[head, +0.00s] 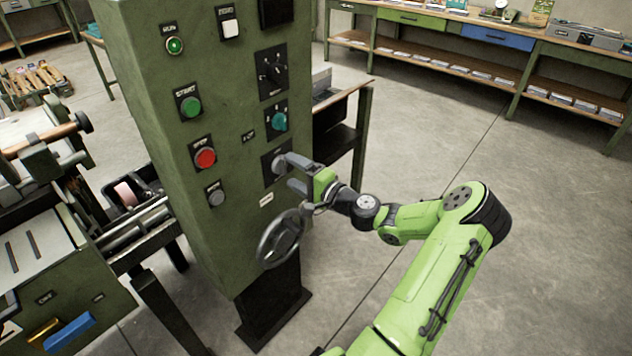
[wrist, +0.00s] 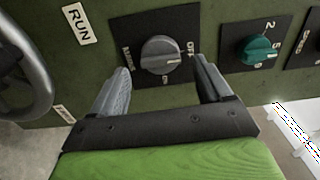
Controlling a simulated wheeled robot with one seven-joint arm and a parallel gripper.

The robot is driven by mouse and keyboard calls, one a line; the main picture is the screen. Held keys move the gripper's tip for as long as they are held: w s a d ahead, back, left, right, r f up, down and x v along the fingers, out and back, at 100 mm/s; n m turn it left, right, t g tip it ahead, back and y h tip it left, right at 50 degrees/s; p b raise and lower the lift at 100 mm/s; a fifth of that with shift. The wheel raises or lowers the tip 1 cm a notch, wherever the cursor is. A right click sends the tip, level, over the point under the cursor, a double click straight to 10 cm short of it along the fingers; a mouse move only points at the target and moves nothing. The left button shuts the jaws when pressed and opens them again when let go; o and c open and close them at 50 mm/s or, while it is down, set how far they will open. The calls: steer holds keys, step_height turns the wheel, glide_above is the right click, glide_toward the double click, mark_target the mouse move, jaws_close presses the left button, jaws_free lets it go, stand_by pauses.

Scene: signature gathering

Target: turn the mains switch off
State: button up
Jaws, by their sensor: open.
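The mains switch is a grey rotary knob (wrist: 161,54) on a dark plate lettered MAINS, OFF and ON. A pale line on the knob points right in the wrist view, between the OFF and ON letters. In the head view the switch's dark plate (head: 268,168) is on the green cabinet, partly covered by a finger. My gripper (head: 289,173) is open in front of it. In the wrist view its two grey fingers (wrist: 160,72) stand one on each side of the knob, with visible gaps. Whether the tips reach past the knob's face is unclear.
A teal selector (head: 279,120) sits just above the switch, and a handwheel (head: 280,238) below it. A workbench (head: 352,84) stands behind the cabinet. The floor to the right is clear.

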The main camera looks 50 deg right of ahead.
steer(key=s+p, duration=0.2)
steer(key=s, duration=1.1)
steer(key=shift+s+d, duration=0.15)
